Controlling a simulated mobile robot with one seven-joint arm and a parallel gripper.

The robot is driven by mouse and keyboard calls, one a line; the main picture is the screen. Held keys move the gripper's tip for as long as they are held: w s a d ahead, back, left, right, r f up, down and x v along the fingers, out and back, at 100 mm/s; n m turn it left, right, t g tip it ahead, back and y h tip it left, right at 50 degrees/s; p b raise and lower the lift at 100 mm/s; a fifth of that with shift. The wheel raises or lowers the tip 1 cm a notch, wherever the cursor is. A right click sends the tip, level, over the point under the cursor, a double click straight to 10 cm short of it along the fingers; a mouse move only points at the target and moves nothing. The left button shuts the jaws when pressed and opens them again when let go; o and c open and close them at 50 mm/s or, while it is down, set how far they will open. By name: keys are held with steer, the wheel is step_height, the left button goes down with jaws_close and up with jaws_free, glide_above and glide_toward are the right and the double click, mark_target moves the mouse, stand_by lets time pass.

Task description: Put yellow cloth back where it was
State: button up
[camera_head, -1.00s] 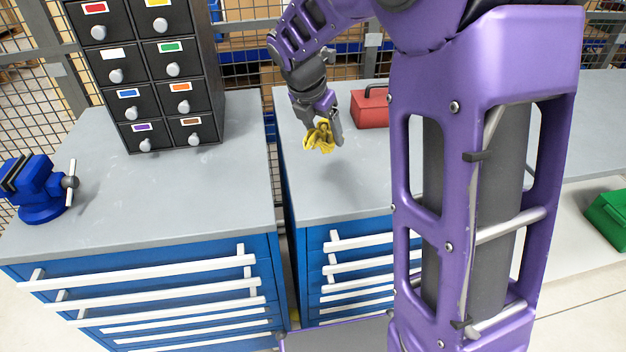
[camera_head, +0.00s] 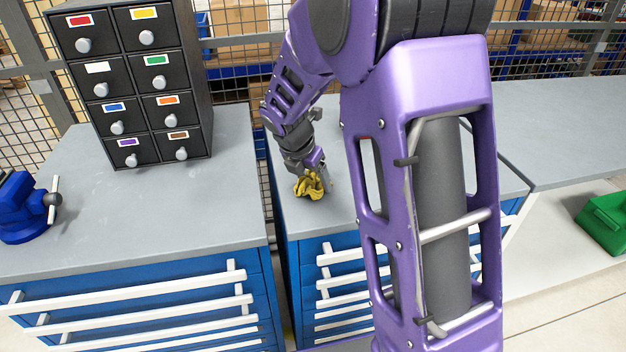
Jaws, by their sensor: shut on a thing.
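The yellow cloth (camera_head: 308,186) is a crumpled bundle at the end of my arm, over the grey top of the right-hand blue drawer cabinet (camera_head: 300,222). My gripper (camera_head: 318,178) points down and is shut on the cloth. The cloth is at or just above the cabinet top; I cannot tell whether it touches. My purple arm hides much of the cabinet top to the right.
A black drawer unit (camera_head: 133,82) with coloured labels stands on the left cabinet's top (camera_head: 180,215). A blue vise (camera_head: 22,205) is at the far left. A green bin (camera_head: 605,220) sits at the right. A gap separates the two cabinets.

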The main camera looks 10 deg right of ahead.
steer(key=o, duration=1.1)
steer(key=shift+f, duration=0.1)
steer(key=shift+r, duration=0.5)
steer(key=p+v, duration=0.2)
steer(key=v, duration=0.9)
steer(key=shift+s+a+r, duration=0.1)
steer(key=shift+r, duration=0.05)
